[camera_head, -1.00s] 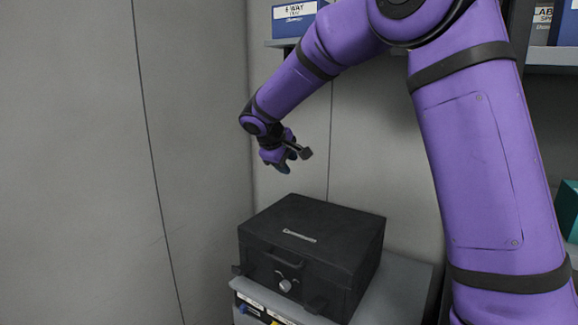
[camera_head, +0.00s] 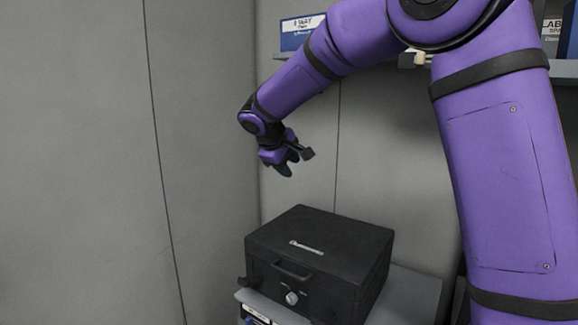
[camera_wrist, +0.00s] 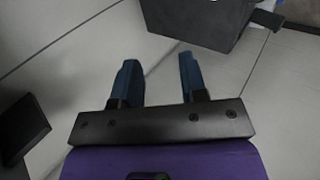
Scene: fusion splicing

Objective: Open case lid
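The black case (camera_head: 318,250) sits on a grey surface with its lid (camera_head: 330,236) shut. A handle (camera_head: 291,271) and a round silver latch knob (camera_head: 291,298) show on its front face. My gripper (camera_head: 285,167) is in the air above and a little left of the case, apart from it. In the wrist view my gripper (camera_wrist: 158,80) has its two blue fingers spread with nothing between them. A dark box-like body, likely the case (camera_wrist: 195,22), shows at the top of the wrist view, beyond the fingertips.
The case stands on a grey cabinet top (camera_head: 410,298) with little free room around it. Grey wall panels (camera_head: 80,160) stand to the left and behind. A shelf with a blue and white box (camera_head: 298,31) is above at the back.

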